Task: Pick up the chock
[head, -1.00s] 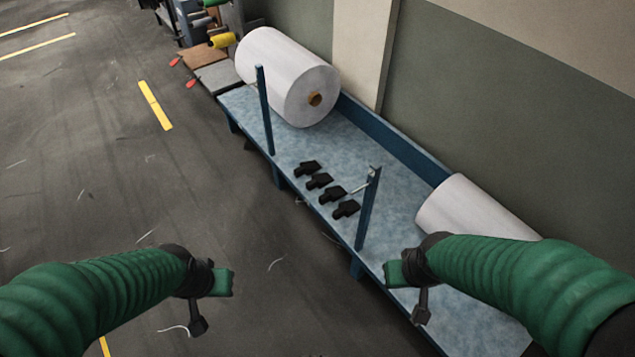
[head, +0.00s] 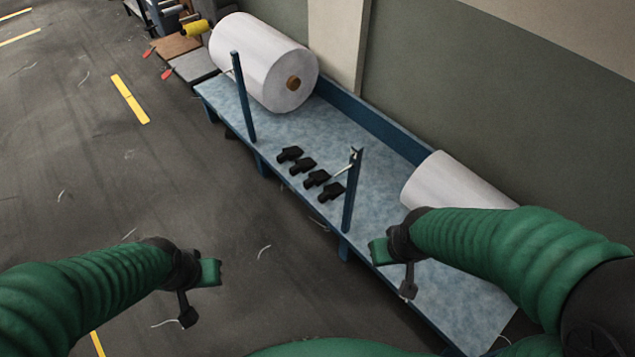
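Several small black chocks (head: 316,179) lie in a row on the blue bench (head: 325,130), between its two upright blue posts. The nearest chock (head: 331,191) is close to the right post. My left gripper (head: 200,290) hangs over the floor at the lower left, well apart from the chocks. My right gripper (head: 394,270) is over the near part of the bench, to the right of and nearer than the chocks. Neither gripper touches a chock.
A large white roll (head: 262,62) lies at the far end of the bench, and another white roll (head: 455,183) lies nearer by the wall. Blue posts (head: 243,97) and (head: 352,190) the right post stand on the front edge. The floor at left is open.

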